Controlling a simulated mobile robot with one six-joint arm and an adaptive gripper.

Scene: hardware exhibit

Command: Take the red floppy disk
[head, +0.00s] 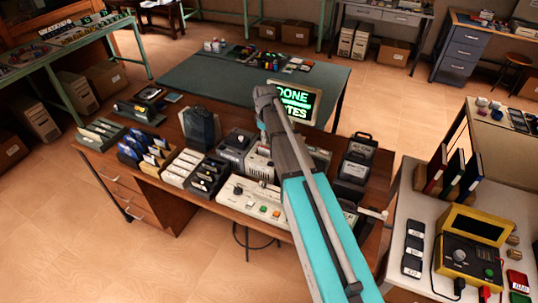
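A flat red piece with a pale label (517,281) lies near the right edge on the white table, like a floppy disk, though it is too small to be sure. A green piece (520,298) lies just below it, cut by the frame edge. My teal and grey arm crosses the middle of the view and hides part of the brown desk. I see no gripper fingers, so I cannot place my gripper relative to the red piece.
Several black labelled disks (412,244) lie left of a yellow instrument (468,249) on the white table. Cables lie near the red piece. The brown desk (345,248) holds disk racks, a console (250,200) and a lit monitor (296,101). Tiled floor is open at left.

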